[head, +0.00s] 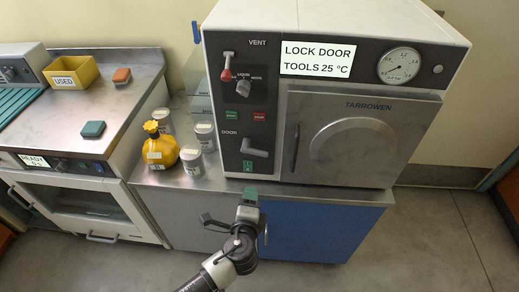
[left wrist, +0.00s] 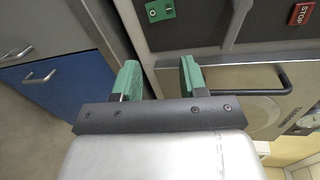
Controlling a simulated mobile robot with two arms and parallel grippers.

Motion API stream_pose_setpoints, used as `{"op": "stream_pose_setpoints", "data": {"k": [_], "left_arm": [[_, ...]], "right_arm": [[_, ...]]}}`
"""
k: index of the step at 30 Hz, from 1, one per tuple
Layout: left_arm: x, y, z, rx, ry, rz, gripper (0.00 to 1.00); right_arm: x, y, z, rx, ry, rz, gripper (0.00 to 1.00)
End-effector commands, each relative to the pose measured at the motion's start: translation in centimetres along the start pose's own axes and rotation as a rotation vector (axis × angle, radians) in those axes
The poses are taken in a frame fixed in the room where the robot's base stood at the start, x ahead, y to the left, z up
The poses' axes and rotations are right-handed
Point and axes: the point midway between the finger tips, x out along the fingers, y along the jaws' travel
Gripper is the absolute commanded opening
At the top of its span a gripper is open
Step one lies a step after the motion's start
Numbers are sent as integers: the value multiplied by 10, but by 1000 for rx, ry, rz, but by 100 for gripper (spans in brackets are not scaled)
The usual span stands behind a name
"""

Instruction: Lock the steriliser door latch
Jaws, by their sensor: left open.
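The steriliser (head: 335,75) stands on the metal bench with its grey door (head: 350,150) closed against the front. The grey door latch lever (head: 256,148) is on the dark panel left of the door, under the word DOOR, and points right, tilted slightly down. A green indicator (head: 247,165) sits below it and also shows in the left wrist view (left wrist: 160,10). My left gripper (head: 248,196) is below the latch, in front of the bench edge, apart from it. In the left wrist view its green-tipped fingers (left wrist: 160,80) are open with nothing between them. My right gripper is out of view.
The black door handle (head: 295,148) is right of the latch. A yellow bottle (head: 160,151) and several pale jars (head: 205,135) stand on the bench to the left. The steriliser's sign (head: 318,60) reads "LOCK DOOR TOOLS 25 °C".

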Motion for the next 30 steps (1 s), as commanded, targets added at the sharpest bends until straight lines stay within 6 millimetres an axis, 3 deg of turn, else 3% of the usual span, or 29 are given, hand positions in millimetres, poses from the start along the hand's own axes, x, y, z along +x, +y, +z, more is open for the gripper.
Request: {"op": "stream_pose_setpoints", "data": {"k": [1,3,6,11,22,30], "left_arm": [[-6,-31,-3,27,-5,-77,43],[-12,-58,-5,57,-16,-149,43],[-17,-76,-6,76,-26,-200,43],[-2,-84,-6,81,-30,-209,43],[65,-97,-4,79,-29,-206,43],[86,-99,-4,76,-27,-204,43]], "right_arm": [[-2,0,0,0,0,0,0],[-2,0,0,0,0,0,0],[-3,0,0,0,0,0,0],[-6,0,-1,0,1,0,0],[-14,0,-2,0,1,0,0],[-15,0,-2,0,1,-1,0]]}}
